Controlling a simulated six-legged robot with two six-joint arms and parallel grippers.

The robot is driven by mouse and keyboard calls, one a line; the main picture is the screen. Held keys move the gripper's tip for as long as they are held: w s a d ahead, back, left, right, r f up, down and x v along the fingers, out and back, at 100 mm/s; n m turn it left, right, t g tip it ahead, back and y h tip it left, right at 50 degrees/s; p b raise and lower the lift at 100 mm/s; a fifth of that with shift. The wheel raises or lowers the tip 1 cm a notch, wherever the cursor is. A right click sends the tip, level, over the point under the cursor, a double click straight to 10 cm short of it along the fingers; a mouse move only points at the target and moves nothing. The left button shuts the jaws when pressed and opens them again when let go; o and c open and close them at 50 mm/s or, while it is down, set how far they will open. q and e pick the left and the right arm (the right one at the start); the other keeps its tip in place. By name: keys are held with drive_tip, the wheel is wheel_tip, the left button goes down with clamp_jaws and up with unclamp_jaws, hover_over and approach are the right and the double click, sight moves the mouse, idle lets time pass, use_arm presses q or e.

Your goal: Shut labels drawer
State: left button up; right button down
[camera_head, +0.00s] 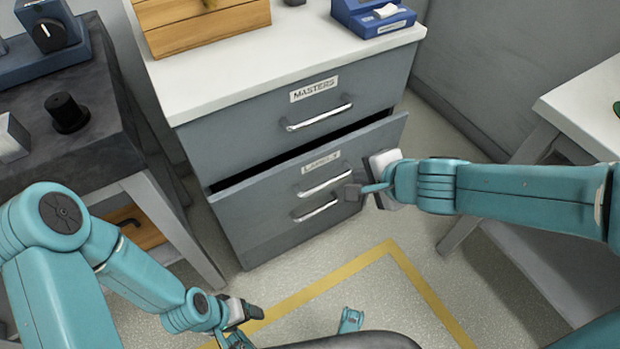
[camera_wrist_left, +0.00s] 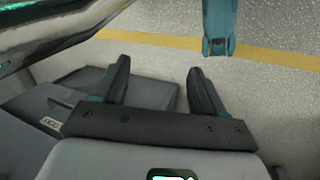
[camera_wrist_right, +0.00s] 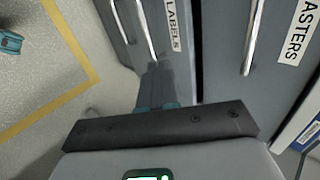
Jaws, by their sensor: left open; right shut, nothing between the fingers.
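The labels drawer (camera_head: 262,197) is the grey drawer under the MASTERS drawer, and it stands partly pulled out, with a dark gap along its top. Its bar handle (camera_head: 325,186) and label also show in the right wrist view, where the label (camera_wrist_right: 174,25) reads LABELS. My right gripper (camera_head: 356,191) is shut and empty at the right part of the drawer front, close to the handle's right end. I cannot tell if its fingertips (camera_wrist_right: 155,72) touch the front. My left gripper (camera_head: 250,312) is low, away from the cabinet; its fingers (camera_wrist_left: 160,85) are open and empty.
The MASTERS drawer (camera_head: 270,128) above looks closed. A wooden box (camera_head: 205,30) and a blue device (camera_head: 375,17) stand on the white cabinet top. A dark bench (camera_head: 90,150) is at left, a white table (camera_head: 590,105) at right. Yellow tape (camera_head: 320,285) marks the floor.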

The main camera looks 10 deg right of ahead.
drive_tip(key=b, duration=0.8)
approach(321, 158)
drive_tip(key=shift+t, duration=0.4)
drive_tip(key=f, duration=0.1)
drive_tip(key=w+f, duration=0.1)
drive_tip(key=f, duration=0.1)
drive_tip(key=w+a+f, duration=0.1)
drive_tip(key=shift+w+f, duration=0.25)
drive_tip(key=shift+w+a, duration=0.15)
drive_tip(key=shift+w, duration=0.4)
use_arm(q)
wheel_tip(321, 158, down, 8)
drive_tip(key=w, duration=0.1)
drive_tip(key=shift+a+f+n, duration=0.15)
drive_tip(key=shift+a+n, duration=0.15)
drive_tip(key=shift+a, duration=0.05)
